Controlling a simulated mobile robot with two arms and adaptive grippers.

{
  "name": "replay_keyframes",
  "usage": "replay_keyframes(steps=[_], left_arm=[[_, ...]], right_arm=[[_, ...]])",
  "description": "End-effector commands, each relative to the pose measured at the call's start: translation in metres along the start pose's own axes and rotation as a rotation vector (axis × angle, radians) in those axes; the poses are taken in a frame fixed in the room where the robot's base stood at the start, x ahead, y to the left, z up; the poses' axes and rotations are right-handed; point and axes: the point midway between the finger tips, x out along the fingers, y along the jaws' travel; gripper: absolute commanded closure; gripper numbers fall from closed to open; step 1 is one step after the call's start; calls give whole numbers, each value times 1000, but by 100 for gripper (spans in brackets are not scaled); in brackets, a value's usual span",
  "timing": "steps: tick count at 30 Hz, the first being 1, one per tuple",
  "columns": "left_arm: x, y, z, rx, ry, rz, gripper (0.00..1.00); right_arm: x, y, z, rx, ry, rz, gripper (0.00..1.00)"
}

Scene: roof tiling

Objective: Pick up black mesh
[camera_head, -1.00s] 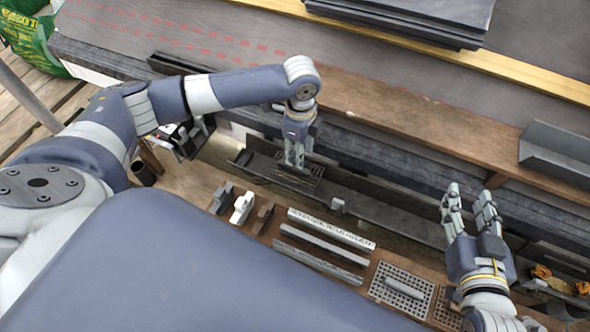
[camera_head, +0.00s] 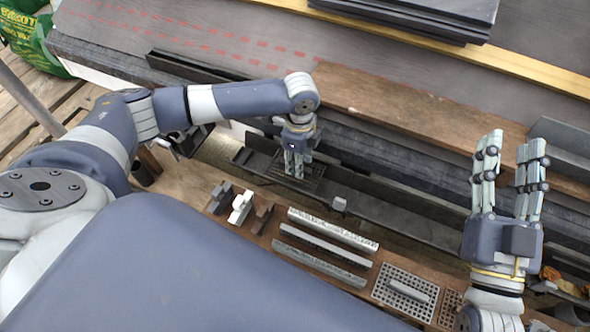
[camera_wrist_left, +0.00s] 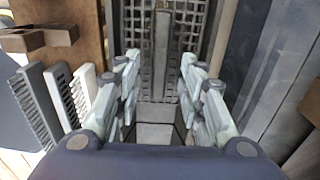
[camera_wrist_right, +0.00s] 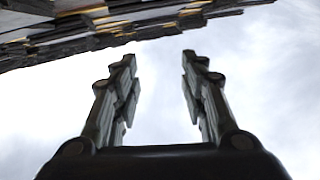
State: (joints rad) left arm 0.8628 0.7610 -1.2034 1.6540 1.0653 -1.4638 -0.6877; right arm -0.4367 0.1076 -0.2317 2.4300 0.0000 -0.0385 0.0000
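The black mesh (camera_head: 314,182) is a dark grid lying in the grey gutter channel (camera_head: 375,211). In the left wrist view the mesh (camera_wrist_left: 135,30) has a raised bar handle (camera_wrist_left: 162,50) along its middle. My left gripper (camera_head: 293,170) points down over the mesh and partly hides it. In the left wrist view its fingers (camera_wrist_left: 160,67) are apart, on either side of the bar's line; I cannot tell whether they touch it. My right gripper (camera_head: 508,150) is open and empty, raised at the right. Its spread fingers (camera_wrist_right: 158,60) have only sky between them.
A brown bench holds small brackets (camera_head: 241,207), long strips (camera_head: 332,229) and a lighter mesh plate (camera_head: 383,293) with a handle. A wooden board (camera_head: 420,120) lies behind the gutter. Dark tiles (camera_head: 420,15) are stacked at the top. A dark angled piece (camera_head: 565,145) lies at the right.

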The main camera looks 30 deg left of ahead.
Motion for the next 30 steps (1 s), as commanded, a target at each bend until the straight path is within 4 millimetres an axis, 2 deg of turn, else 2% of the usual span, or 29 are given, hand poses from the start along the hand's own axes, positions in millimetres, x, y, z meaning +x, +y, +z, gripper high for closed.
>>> replay_keyframes(steps=[3, 9, 18, 20, 23, 24, 30], left_arm=[[11, 0, 0, 0, -2, 2, 63], [19, 0, 0, 1, -1, 0, 63], [20, 0, 0, 1, -1, 0, 63], [20, 0, 0, 1, -1, 0, 75], [20, 0, 0, 1, -1, 0, 97], [20, 0, 0, 1, -1, 0, 100], [20, 0, 0, 1, -1, 0, 100]], right_arm=[[-1, -3, -17, 4, 100, -5, 60], [-4, -5, -38, 9, 206, -10, 60], [-5, -5, -43, 9, 227, -10, 60], [-5, -5, -43, 9, 226, -10, 60], [-5, -5, -43, 9, 226, -10, 60], [-5, -5, -43, 9, 225, -10, 60], [-5, -5, -42, 9, 225, -10, 60]])
